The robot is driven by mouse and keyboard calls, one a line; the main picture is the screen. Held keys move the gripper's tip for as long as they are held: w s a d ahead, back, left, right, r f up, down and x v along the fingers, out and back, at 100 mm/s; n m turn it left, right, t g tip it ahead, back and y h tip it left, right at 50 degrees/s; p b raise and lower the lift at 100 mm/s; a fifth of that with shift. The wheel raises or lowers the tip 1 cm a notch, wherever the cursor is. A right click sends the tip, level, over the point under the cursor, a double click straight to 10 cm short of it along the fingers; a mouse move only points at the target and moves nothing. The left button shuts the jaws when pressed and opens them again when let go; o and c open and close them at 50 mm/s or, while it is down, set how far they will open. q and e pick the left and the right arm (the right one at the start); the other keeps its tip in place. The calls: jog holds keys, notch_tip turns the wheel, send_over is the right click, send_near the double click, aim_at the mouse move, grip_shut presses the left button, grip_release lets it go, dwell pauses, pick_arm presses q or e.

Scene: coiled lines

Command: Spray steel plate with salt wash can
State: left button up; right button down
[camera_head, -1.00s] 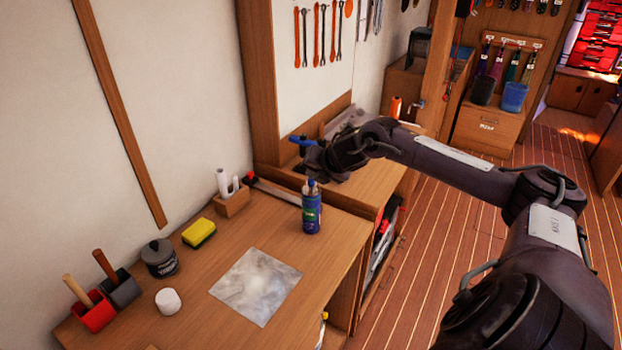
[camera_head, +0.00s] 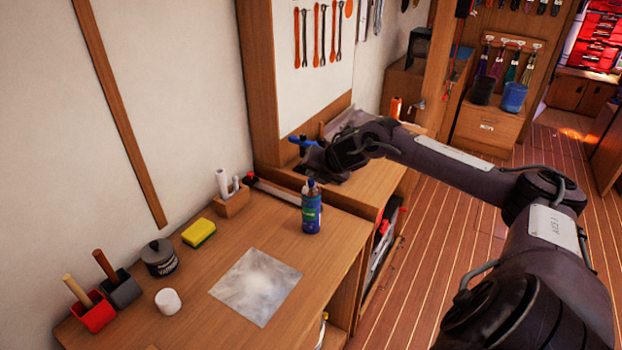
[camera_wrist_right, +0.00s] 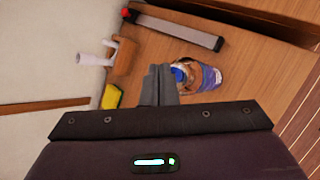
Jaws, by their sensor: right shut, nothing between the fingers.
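The salt wash can (camera_head: 312,210), a blue can with a blue top, stands upright on the wooden bench near its right end. The steel plate (camera_head: 256,286), a square grey sheet with cloudy marks, lies flat at the bench's front. My right gripper (camera_head: 308,166) is beyond the can, above the far end of the bench, and holds nothing. In the right wrist view its fingers (camera_wrist_right: 158,82) are shut, just left of the can (camera_wrist_right: 205,76). Whether they touch the can is unclear. My left gripper is out of view.
A yellow sponge (camera_head: 199,233), a dark lidded pot (camera_head: 160,258), a white cup (camera_head: 168,301) and red and grey holders (camera_head: 92,311) stand left of the plate. A wooden holder (camera_head: 233,201) with white rolls stands at the wall. The bench between plate and can is clear.

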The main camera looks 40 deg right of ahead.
jog(key=shift+f, duration=0.1)
dwell(0.3)
jog(key=shift+f+b, duration=0.4)
jog(key=shift+b, duration=0.05)
jog(key=shift+s, duration=0.1)
jog(key=shift+r+p, duration=0.3)
jog(key=shift+r, duration=0.1)
notch_tip(320, 180, up, 6)
jog(key=p, duration=0.4)
jog(key=shift+p, duration=0.3)
dwell(0.8)
